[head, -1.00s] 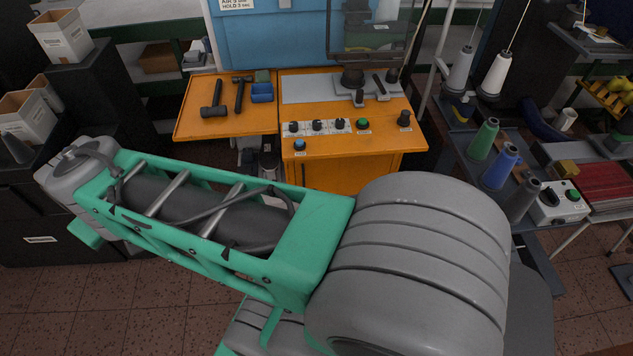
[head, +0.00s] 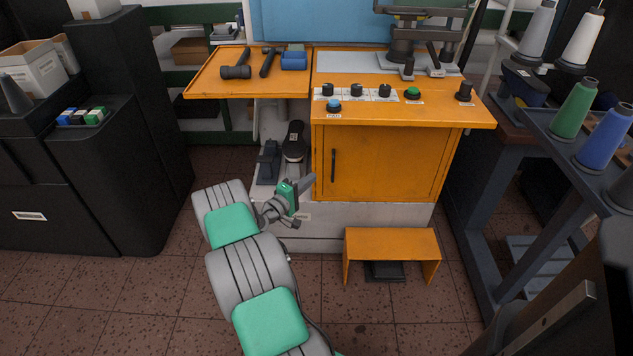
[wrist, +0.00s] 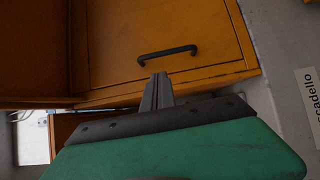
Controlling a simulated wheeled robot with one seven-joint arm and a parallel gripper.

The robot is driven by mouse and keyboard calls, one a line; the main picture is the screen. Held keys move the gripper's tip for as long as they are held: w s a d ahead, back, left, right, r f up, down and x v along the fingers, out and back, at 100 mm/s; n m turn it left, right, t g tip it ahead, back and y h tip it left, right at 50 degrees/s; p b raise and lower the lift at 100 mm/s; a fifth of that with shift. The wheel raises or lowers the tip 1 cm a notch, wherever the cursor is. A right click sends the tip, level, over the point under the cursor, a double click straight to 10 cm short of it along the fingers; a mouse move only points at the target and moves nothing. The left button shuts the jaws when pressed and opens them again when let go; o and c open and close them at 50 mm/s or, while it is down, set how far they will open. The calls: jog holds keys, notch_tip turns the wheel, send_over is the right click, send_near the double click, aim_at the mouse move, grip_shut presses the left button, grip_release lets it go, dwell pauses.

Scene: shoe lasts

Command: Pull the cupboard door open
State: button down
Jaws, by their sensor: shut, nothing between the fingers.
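The orange cupboard door (head: 388,160) is closed under the machine's control panel. Its black bar handle (head: 333,165) stands upright near the door's left edge in the head view. In the wrist view, the door (wrist: 112,38) fills the upper part and the handle (wrist: 167,54) lies across it, just beyond the fingertips. My gripper (head: 309,181) is shut and empty, at the lower left of the handle.
An orange step stool (head: 392,242) stands on the floor in front of the cupboard. An orange side shelf with hammers (head: 236,70) juts out at upper left. A thread stand (head: 510,185) is on the right, black cabinets (head: 70,180) on the left.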

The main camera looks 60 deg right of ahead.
aim_at(325, 166)
jog(key=d, duration=0.3)
jog(key=s+d+b, duration=0.1)
jog(key=d, duration=0.4)
jog(key=shift+s+d, duration=0.25)
jog(key=shift+d, duration=0.1)
